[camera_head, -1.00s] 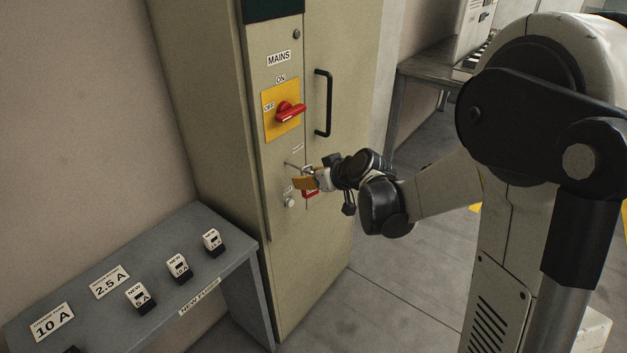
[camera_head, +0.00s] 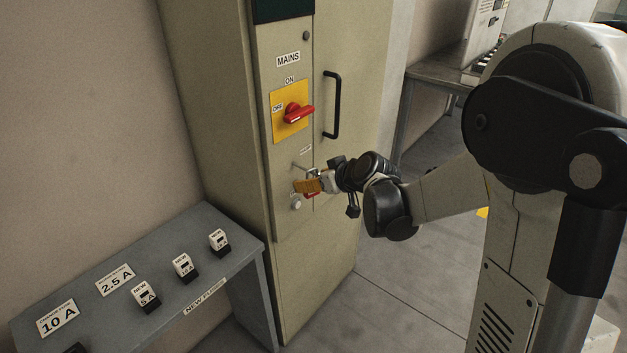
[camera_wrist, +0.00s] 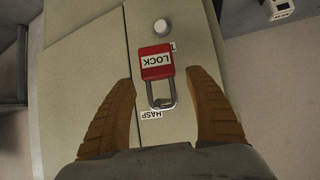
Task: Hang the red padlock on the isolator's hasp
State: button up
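The red padlock (camera_wrist: 156,63) with its white LOCK label shows upside down in the wrist view, against the cabinet front. Its grey shackle (camera_wrist: 162,92) reaches to the HASP label (camera_wrist: 152,114); I cannot tell whether it is threaded on the hasp. My gripper (camera_wrist: 168,92) is open, its orange fingers well apart on either side of the padlock and clear of it. In the head view my gripper (camera_head: 305,186) is at the panel, below the red isolator handle (camera_head: 298,114), and mostly hides the padlock (camera_head: 312,194).
A round knob (camera_head: 296,203) sits just below the padlock, and a black door handle (camera_head: 332,104) is at the right. A grey bench (camera_head: 205,288) with several fuse-like parts stands at the lower left. The floor right of the cabinet is clear.

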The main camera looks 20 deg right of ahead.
jog(key=v, duration=1.2)
jog(key=s+a+f+m+g+h, duration=0.1)
jog(key=s+m+h, duration=0.1)
jog(key=s, duration=0.8)
jog(key=s+a+f+m+g+h, duration=0.1)
jog(key=s+m+g+h, duration=0.1)
jog(key=s, duration=0.9)
jog(key=shift+s+a, duration=0.25)
jog(key=shift+a, duration=0.1)
